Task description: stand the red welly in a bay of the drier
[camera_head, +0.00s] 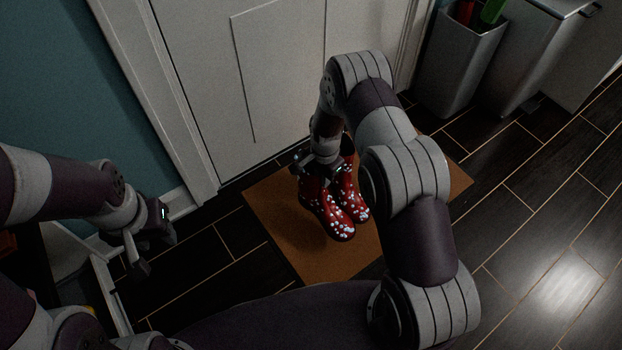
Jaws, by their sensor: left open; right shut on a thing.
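Two red wellies with pale spots stand side by side on a brown doormat. My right gripper (318,167) reaches down from above and is shut on the top of the left red welly (326,213). The right welly (351,199) stands close against it, its top partly hidden by my gripper and arm. I cannot tell whether the held welly is touching the mat. My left gripper (152,246) is open and empty over the dark floor at the left. I cannot make out the drier in this view.
The doormat (276,216) lies before a white door (260,75). Grey bins (458,62) stand at the top right, one holding red and green things. A pale frame (108,292) is partly visible at the lower left. The dark floor at the right is clear.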

